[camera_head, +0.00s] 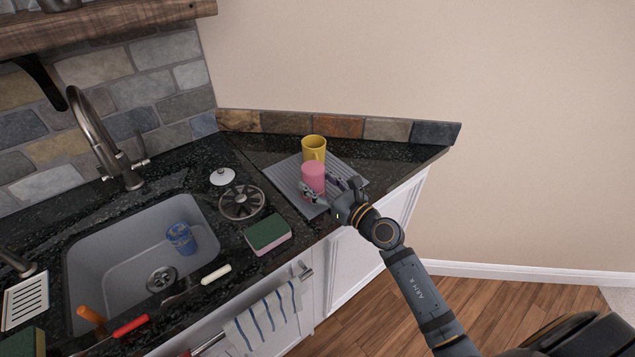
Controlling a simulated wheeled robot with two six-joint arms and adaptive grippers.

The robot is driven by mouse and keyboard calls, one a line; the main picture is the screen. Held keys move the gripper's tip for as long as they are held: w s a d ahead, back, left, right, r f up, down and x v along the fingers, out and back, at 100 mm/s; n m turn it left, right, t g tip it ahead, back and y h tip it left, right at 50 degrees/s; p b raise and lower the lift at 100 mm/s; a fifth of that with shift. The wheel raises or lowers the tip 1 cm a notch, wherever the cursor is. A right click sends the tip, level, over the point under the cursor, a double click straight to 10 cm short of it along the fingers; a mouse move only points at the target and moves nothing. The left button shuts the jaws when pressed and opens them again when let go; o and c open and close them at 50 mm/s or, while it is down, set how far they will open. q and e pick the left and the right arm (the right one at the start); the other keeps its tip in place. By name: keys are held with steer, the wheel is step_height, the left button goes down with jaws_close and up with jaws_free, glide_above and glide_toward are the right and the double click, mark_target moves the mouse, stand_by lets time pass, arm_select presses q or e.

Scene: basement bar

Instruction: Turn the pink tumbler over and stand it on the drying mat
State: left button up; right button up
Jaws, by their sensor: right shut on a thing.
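The pink tumbler (312,176) is at the grey ribbed drying mat (289,179) on the dark counter. It looks upright, with a closed pink face on top, so its mouth appears to face down. My right gripper (328,192) is shut on the pink tumbler from its lower right side, with one finger across the front near its base. I cannot tell whether the tumbler touches the mat, because the fingers hide its lower edge. My left gripper is not in view.
A sink strainer (242,203), a sponge (267,234) and a white lid-like disc (222,176) lie left of the mat. The sink (95,262) holds a blue cup (181,238). Counter right of the mat is bare.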

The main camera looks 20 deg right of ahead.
steer(key=shift+f+b, duration=0.35)
steer(key=shift+f, duration=0.05)
steer(key=o, duration=1.4)
steer(key=shift+s+d, duration=0.1)
steer(key=v, duration=0.7)
steer(key=shift+s, duration=0.1)
steer(key=shift+s+d+r, duration=0.1)
steer(key=shift+s+r, duration=0.05)
steer(key=shift+r, duration=0.15)
steer(key=s+d+r+p, duration=0.2)
steer(key=s+r+p, duration=0.2)
steer(key=r, duration=0.2)
steer(key=shift+s+r+p, duration=0.15)
steer(key=shift+r+p, duration=0.05)
steer(key=shift+p, duration=0.15)
